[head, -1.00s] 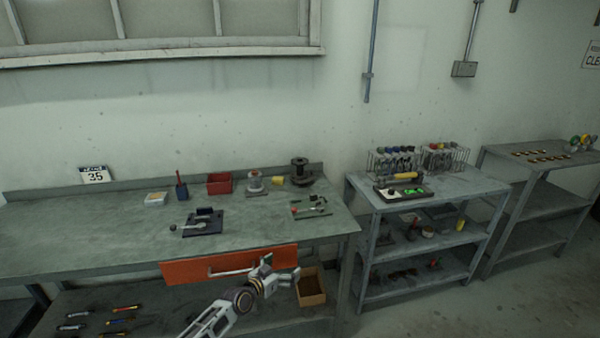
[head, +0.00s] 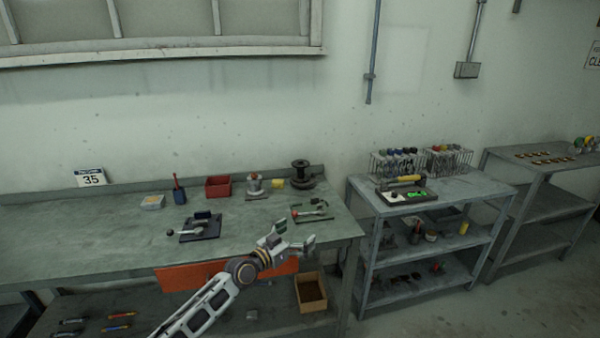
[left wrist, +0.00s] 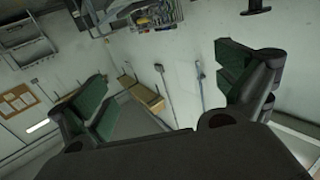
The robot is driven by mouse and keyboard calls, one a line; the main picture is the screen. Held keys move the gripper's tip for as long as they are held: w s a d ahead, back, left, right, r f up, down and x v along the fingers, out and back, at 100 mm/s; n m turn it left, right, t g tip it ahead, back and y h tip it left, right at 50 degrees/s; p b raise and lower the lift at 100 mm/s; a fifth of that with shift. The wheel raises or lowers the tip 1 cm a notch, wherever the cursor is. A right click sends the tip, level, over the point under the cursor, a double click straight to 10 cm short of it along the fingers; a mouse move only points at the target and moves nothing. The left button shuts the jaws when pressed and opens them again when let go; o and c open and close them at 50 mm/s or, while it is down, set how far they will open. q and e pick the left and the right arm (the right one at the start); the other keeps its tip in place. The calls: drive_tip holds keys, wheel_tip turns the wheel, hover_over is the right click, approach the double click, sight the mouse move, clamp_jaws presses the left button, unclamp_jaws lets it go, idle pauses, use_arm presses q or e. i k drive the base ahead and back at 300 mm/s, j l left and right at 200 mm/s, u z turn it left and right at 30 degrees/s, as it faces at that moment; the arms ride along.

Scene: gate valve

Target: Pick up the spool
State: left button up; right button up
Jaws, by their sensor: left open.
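The spool (head: 301,172) is a dark reel with flanges. It stands upright at the back right of the workbench in the head view. My left gripper (head: 296,234) is open and empty, over the bench's front edge and nearer to me than the spool, clearly apart from it. In the left wrist view the left gripper's green-padded fingers (left wrist: 168,88) are spread wide with nothing between them. I cannot make out the spool in that view. My right gripper does not show.
Near the spool are a yellow block (head: 301,184), a grey fitting (head: 254,185), a red bin (head: 218,187) and a small green plate with a red-tipped tool (head: 311,211). A dark clamp plate (head: 200,228) lies further left. The left bench top (head: 80,230) is mostly clear.

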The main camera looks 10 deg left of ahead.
sight(300, 178)
drive_tip(key=i+j, duration=0.25)
drive_tip(key=i, duration=0.15)
drive_tip(key=i+j, duration=0.3)
drive_tip(key=i, duration=0.15)
drive_tip(key=i+j, duration=0.25)
drive_tip(key=i, duration=0.15)
drive_tip(key=i+l, duration=0.4)
